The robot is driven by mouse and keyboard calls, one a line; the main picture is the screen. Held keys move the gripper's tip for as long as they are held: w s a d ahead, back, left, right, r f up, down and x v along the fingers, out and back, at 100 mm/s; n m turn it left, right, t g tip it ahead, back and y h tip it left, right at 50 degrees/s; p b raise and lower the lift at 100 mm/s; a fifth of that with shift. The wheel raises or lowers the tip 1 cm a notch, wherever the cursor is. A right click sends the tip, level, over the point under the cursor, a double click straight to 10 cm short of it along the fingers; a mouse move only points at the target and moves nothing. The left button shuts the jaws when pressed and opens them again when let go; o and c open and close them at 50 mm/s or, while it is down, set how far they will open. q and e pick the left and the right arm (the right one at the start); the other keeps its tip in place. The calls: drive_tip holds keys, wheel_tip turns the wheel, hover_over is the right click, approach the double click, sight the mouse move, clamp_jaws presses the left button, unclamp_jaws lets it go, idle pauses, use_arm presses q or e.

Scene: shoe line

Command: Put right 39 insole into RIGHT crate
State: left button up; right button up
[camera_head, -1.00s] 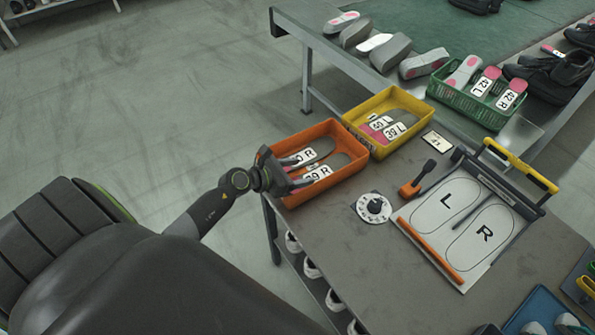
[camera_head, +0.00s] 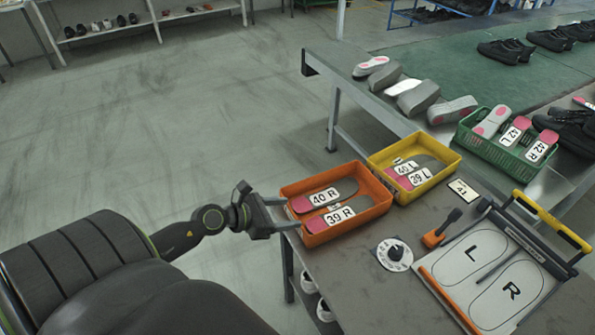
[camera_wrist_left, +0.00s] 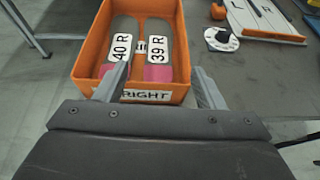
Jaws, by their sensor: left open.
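The orange crate (camera_head: 374,211) stands at the left end of the table, and its front wall reads RIGHT in the left wrist view (camera_wrist_left: 178,96). The 39 R insole (camera_head: 350,208), grey with a pink heel and white label, lies flat inside on the near side. It also shows in the left wrist view (camera_wrist_left: 158,40), on the right side of the crate. The 40 R insole (camera_head: 345,186) lies beside it. My left gripper (camera_head: 285,213) is open and empty at the crate's left end, its fingers apart from both insoles. My right gripper is out of view.
A yellow crate (camera_head: 440,179) with 40 L and 39 L insoles stands beside the orange one. A dial (camera_head: 394,254), an orange-based tool (camera_head: 434,238) and a board marked L and R (camera_head: 462,296) lie to the right. A green crate (camera_head: 536,167) stands behind.

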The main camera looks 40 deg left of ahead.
use_arm(q)
drive_tip(key=shift+s+a+r, duration=0.15)
drive_tip(key=shift+s, duration=0.15)
drive_tip(key=s+a+f+n+y, duration=0.2)
drive_tip(key=s+a+f+n, duration=0.1)
drive_tip(key=f+n, duration=0.5)
drive_tip(key=s+a+f+n+g+y, duration=0.1)
drive_tip(key=s+a+f+n+y, duration=0.15)
drive_tip(key=f+n, duration=0.55)
drive_tip(key=s+a+f+n+y, duration=0.2)
drive_tip(key=f+n+y, duration=0.1)
drive_tip(key=f+n, duration=0.45)
drive_tip(key=s+d+f+n+g, duration=0.2)
drive_tip(key=s+f+n+g, duration=0.1)
drive_tip(key=s+f+n, duration=0.35)
drive_tip(key=s+d+f+n+g, duration=0.3)
drive_tip(key=s+f+n, duration=0.2)
drive_tip(key=s+f, duration=0.3)
drive_tip(key=s+d+f+n+g, duration=0.2)
drive_tip(key=s+d+n, duration=0.1)
drive_tip(key=s, duration=0.3)
drive_tip(key=s+d+f+n+g, duration=0.2)
drive_tip(key=s+d+f+n, duration=0.1)
drive_tip(key=s+d, duration=0.2)
drive_tip(key=shift+s+d+f+n+h, duration=0.15)
drive_tip(key=shift+s+f+n+h, duration=0.15)
drive_tip(key=shift+s, duration=0.5)
